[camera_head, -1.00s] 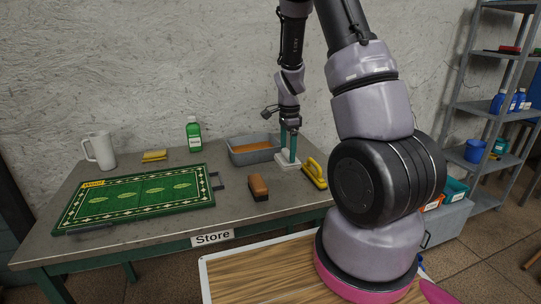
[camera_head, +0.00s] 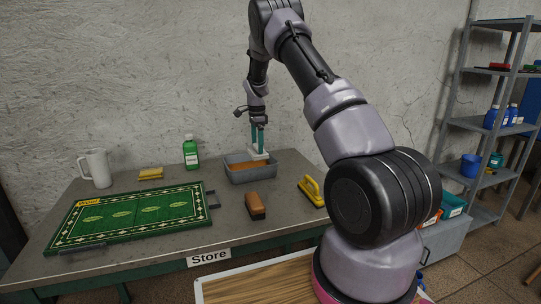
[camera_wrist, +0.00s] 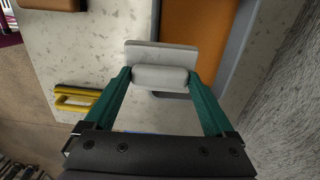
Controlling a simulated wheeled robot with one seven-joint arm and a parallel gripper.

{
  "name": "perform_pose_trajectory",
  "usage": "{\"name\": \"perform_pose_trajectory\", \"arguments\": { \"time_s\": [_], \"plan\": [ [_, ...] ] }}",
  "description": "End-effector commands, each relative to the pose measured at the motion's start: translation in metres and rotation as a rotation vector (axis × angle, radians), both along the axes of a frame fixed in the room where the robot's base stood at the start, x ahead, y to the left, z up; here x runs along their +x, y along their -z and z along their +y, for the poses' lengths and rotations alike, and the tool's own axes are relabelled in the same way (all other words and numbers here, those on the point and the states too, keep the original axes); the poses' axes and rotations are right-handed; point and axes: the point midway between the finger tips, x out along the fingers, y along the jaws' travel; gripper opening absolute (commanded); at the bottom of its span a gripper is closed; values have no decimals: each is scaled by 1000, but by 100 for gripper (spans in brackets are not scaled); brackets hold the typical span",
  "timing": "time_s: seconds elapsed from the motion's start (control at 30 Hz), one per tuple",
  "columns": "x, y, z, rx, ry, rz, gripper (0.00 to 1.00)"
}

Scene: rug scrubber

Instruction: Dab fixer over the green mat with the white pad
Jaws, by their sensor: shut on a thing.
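My gripper (camera_head: 258,138) is shut on the white pad (camera_head: 257,154) by its handle, with green fingers on either side. The wrist view also shows the pad (camera_wrist: 160,54) between the fingertips, its plate overlapping the edge of the tray. In the head view the pad is at the back right rim of the grey tray (camera_head: 240,174), which holds orange-brown liquid (camera_head: 245,165). I cannot tell if the pad touches the tray. The green mat (camera_head: 130,215), with a pale patterned border and a yellow label, lies flat at the table's left.
A brown-topped brush (camera_head: 255,204) and a yellow-handled brush (camera_head: 311,190) lie right of the mat. A green bottle (camera_head: 191,153), yellow sponge (camera_head: 150,173) and white jug (camera_head: 95,168) stand along the back. A shelf rack (camera_head: 490,125) is at the right.

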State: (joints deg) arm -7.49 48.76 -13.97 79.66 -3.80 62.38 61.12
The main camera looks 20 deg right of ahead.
Motion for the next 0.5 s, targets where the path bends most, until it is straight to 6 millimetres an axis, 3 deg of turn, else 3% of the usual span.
{"name": "perform_pose_trajectory", "arguments": {
  "time_s": [0.1, 0.2, 0.5],
  "plan": [
    [27, -2, 9, -1, -7, -3, 18],
    [38, -4, 14, 0, -10, -3, 18],
    [44, 10, 17, 1, -9, 0, 18]
  ]
}}
